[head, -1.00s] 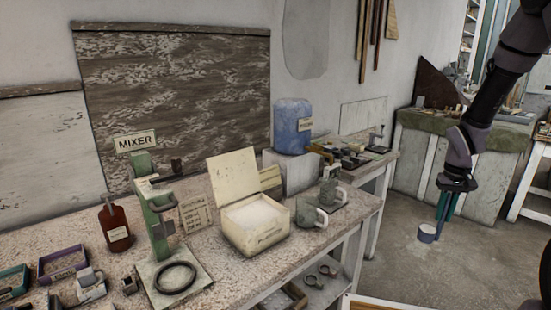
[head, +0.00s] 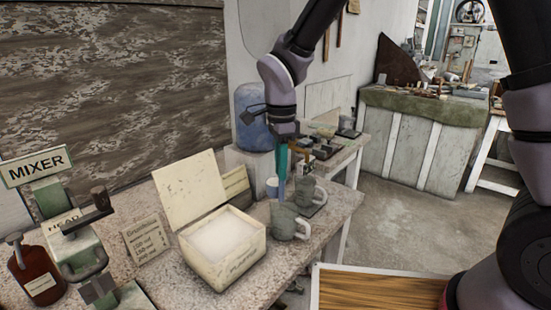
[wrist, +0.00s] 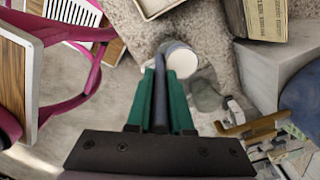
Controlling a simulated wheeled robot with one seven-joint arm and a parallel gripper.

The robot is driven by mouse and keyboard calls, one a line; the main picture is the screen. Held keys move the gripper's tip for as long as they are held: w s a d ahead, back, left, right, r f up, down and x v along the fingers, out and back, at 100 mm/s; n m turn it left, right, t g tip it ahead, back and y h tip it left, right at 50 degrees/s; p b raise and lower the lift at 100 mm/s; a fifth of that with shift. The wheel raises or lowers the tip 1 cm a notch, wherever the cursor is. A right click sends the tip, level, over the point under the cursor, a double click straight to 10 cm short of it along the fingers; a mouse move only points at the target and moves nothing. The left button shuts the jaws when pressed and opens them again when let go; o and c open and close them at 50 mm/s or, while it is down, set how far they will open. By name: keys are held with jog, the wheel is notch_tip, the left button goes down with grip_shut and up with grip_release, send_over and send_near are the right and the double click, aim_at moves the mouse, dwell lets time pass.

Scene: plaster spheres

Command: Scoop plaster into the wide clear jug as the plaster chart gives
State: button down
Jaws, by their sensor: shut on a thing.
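My gripper (head: 281,190) points down over the bench's right end, close to the jugs. In the wrist view, its green fingers (wrist: 160,72) are shut on the dark handle of a blue-and-white scoop (wrist: 181,58). The scoop (head: 272,187) is partly hidden by the fingers in the head view. A grey clear jug (head: 288,224) stands at the front; a second jug (head: 311,193) stands behind it. I cannot tell for sure which is the wide one. An open box of white plaster (head: 224,262) stands left of them. A lettered card (head: 148,242), perhaps the chart, leans left of the box.
A mixer (head: 75,235) with a sign and a red-brown bottle (head: 35,274) stand at the left. A blue container (head: 252,115) stands behind my gripper. The box's raised lid (head: 190,188) rises at its back. Another card (head: 235,184) stands behind the box. Open floor (head: 400,215) lies to the right.

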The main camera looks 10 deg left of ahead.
jog(key=shift+d+f+m+g+y, duration=0.1)
jog(key=shift+f+m+g+y, duration=0.2)
jog(key=shift+f+g+y, duration=0.4)
jog(key=shift+d+f+m+g+y, duration=0.1)
jog(key=shift+f+m+g+y, duration=0.25)
jog(key=shift+y, duration=0.65)
jog(key=shift+w+d+f+g+y, duration=0.3)
jog(key=shift+d+f+g+y, duration=0.25)
jog(key=shift+f+y, duration=0.4)
jog(key=shift+w+d+f+g+y, duration=0.3)
jog(key=shift+d+f+g+y, duration=0.25)
jog(key=shift+f+y, duration=0.35)
jog(key=shift+w+d+f+g+y, duration=0.3)
jog(key=shift+d+f+g+y, duration=0.25)
jog(key=shift+f+y, duration=0.4)
jog(key=shift+w+d+f+g+y, duration=0.25)
jog(key=shift+d+f+g+y, duration=0.1)
jog(key=shift+y, duration=0.15)
jog(key=shift+d+y, duration=0.1)
jog(key=shift+y, duration=0.2)
